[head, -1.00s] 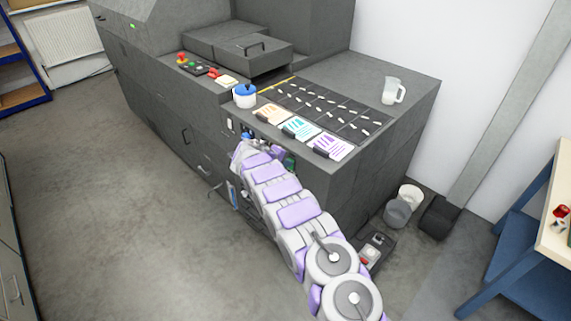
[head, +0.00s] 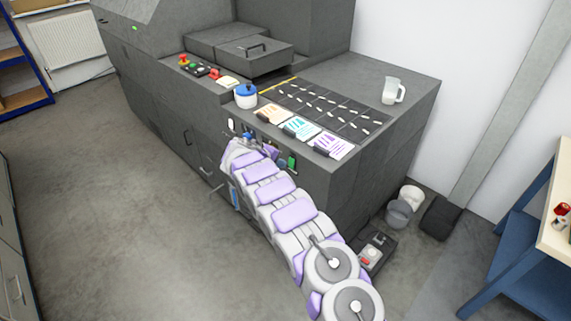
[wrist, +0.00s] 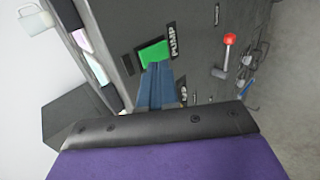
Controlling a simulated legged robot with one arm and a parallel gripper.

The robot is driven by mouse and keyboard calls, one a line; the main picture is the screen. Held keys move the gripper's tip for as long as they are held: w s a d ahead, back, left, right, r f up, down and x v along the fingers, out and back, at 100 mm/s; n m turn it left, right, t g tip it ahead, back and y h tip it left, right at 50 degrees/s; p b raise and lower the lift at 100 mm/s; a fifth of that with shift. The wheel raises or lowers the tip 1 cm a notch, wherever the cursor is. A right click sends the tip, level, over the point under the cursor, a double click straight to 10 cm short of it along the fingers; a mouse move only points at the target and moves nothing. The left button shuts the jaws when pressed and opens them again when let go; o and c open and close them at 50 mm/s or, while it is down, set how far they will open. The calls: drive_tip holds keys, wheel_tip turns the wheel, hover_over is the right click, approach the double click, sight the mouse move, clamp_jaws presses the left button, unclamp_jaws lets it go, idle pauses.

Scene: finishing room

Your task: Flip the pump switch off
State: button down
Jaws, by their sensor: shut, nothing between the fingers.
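The pump switch (wrist: 154,53) is a green rectangle in a dark frame on the machine's grey front, beside a black label reading PUMP (wrist: 174,40). In the head view a green switch (head: 292,162) shows just right of my arm, below the coloured cards. My gripper (wrist: 157,68) has its blue fingers closed together and empty, with the tips at the lower edge of the green switch in the wrist view. I cannot tell whether they touch it. In the head view my arm hides most of the gripper.
A lever with a red knob (wrist: 229,40) sticks out of the panel beside the switch. Buckets (head: 400,211) and a small floor box (head: 375,252) lie to the right. The floor at left is clear.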

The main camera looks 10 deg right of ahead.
drive_tip(key=shift+w+d+r+p+v, duration=0.35)
drive_tip(key=shift+w+r+p+v, duration=0.35)
drive_tip(key=shift+v, duration=4.1)
drive_tip(key=s+d+r+m+g, duration=0.2)
drive_tip(key=s+d+r, duration=0.3)
drive_tip(key=s, duration=0.3)
drive_tip(key=s+d+r+m+g+y, duration=0.1)
drive_tip(key=s+d+r, duration=0.35)
drive_tip(key=s, duration=0.35)
drive_tip(key=s+d+r+m+g, duration=0.2)
drive_tip(key=s+d+r, duration=0.35)
drive_tip(key=s, duration=0.25)
drive_tip(key=s+a+y, duration=0.2)
drive_tip(key=s, duration=1)
drive_tip(key=s+a+m+g+y, duration=0.1)
drive_tip(key=s+a+y, duration=0.1)
drive_tip(key=s, duration=1.1)
drive_tip(key=s+a+f+m+g+y, duration=0.1)
drive_tip(key=s+a, duration=0.3)
drive_tip(key=s, duration=0.9)
drive_tip(key=shift+a+y, duration=0.2)
drive_tip(key=shift+y, duration=0.7)
drive_tip(key=shift+w+f, duration=0.1)
